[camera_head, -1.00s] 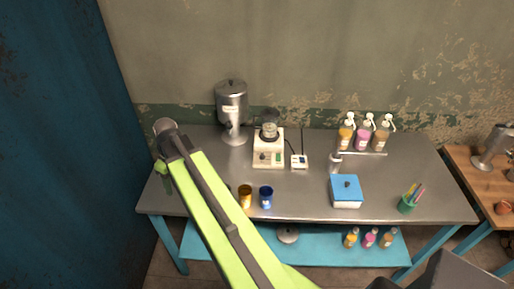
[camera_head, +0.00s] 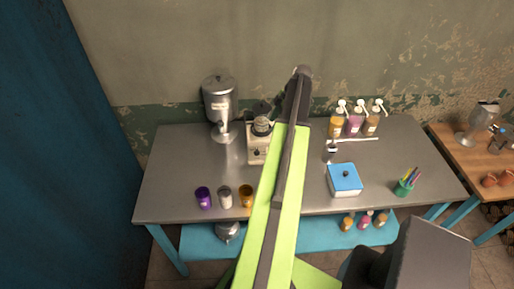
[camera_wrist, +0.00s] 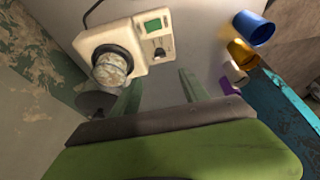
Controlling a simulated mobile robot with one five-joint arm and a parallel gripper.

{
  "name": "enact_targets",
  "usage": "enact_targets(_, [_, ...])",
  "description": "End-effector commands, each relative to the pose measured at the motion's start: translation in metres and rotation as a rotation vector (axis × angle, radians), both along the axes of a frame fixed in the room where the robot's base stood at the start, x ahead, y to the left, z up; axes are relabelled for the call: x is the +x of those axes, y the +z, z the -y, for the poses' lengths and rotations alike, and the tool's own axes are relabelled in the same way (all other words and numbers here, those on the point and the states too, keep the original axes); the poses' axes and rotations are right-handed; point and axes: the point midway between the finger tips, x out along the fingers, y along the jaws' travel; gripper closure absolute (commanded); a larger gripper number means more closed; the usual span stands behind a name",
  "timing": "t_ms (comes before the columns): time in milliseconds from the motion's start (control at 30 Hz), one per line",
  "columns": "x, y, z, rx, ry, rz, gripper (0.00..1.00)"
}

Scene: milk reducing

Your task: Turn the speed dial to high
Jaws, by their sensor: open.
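The cream machine (camera_head: 257,157) stands at the back middle of the steel table, with a glass jar (camera_head: 261,126) on top. It also shows in the wrist view (camera_wrist: 143,45), where its front panel has a green screen (camera_wrist: 153,25) and a dark round dial (camera_wrist: 159,53). The dial's setting is too small to read. My gripper (camera_wrist: 160,88) is open and empty, its two green fingers apart with the dial beyond the gap between them, not touched. In the head view my arm reaches past the right side of the machine and its fingers are hidden.
A steel dispenser (camera_head: 220,105) stands left of the machine. Purple (camera_head: 203,198), white (camera_head: 225,197) and orange (camera_head: 246,196) cups stand near the front edge. A blue-lidded box (camera_head: 344,180), pump bottles (camera_head: 354,125) and a pen cup (camera_head: 403,188) are to the right.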

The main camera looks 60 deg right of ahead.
Motion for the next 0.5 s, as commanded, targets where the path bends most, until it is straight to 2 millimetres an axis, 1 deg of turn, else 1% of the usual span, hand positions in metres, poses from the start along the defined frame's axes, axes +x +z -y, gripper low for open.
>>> enact_targets(33, [0.003,-0.011,-0.002,0.000,0.002,0.000,0.47])
enact_targets(167, [0.010,-0.034,-0.008,0.000,0.004,0.000,0.47])
enact_targets(500, [0.035,-0.104,-0.025,0.000,0.005,0.000,0.47])
